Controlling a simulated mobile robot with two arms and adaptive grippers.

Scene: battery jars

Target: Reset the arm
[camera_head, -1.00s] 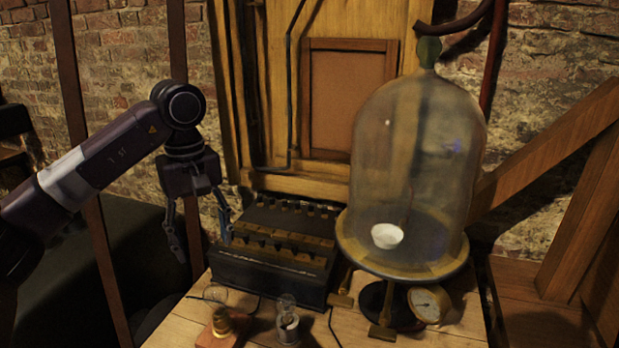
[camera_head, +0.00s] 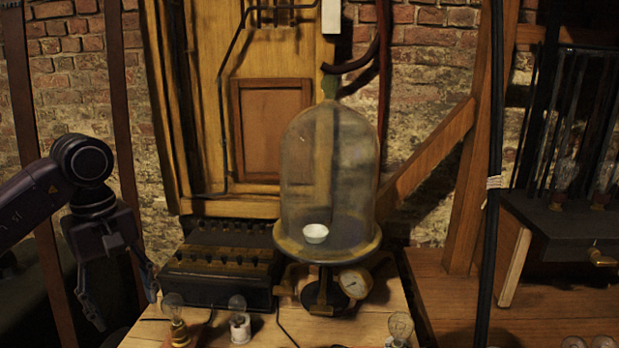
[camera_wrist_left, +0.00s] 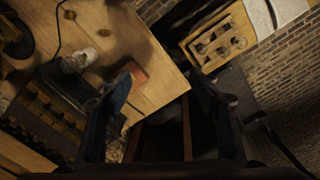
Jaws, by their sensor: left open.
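My left gripper (camera_head: 122,300) hangs open and empty at the left of the head view, its fingers pointing down and spread apart. It is left of the wooden table (camera_head: 262,330) and apart from the black battery box (camera_head: 217,290). In the left wrist view its two fingers (camera_wrist_left: 160,115) stand wide apart, with the table's edge between and beyond them and nothing held. My right gripper does not show.
A glass bell jar (camera_head: 335,165) covers a small white cup (camera_head: 315,233) on a round stand with a gauge (camera_head: 355,283). Small bulbs (camera_head: 174,320) (camera_head: 239,322) stand on the table's front. A dark shelf (camera_head: 555,225) with glass jars is at right.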

